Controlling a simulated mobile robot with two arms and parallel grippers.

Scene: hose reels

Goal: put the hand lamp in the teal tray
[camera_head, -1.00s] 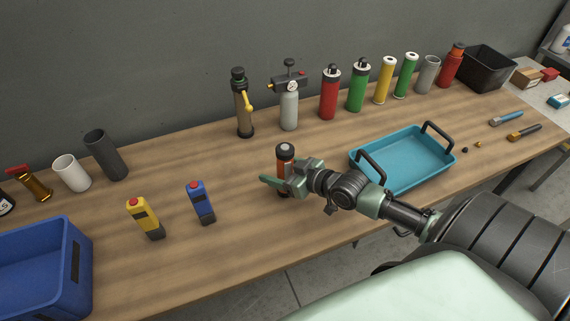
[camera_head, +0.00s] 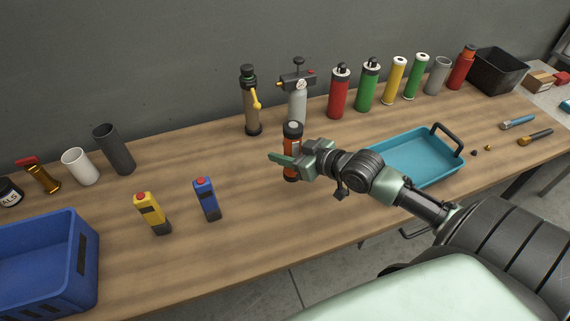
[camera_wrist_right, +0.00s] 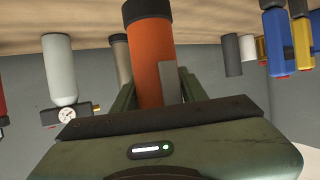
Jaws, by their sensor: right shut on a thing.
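The hand lamp (camera_head: 293,138), an upright orange cylinder with dark ends, stands in the jaws of my right gripper (camera_head: 290,160). The gripper is shut on its body, and the lamp appears held a little above the table. In the right wrist view, which is upside down, the lamp's orange body (camera_wrist_right: 151,62) rises between the two green fingers, its dark end toward the tabletop. The teal tray (camera_head: 425,158) lies to the right of the lamp, empty where seen; my right arm hides its left part and one handle. My left gripper is not in view.
A yellow device (camera_head: 152,212) and a blue device (camera_head: 206,198) stand left of the lamp. A blue crate (camera_head: 45,265) is at the front left. A brown flask (camera_head: 251,100), a gauge cylinder (camera_head: 297,105) and several coloured cylinders line the back.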

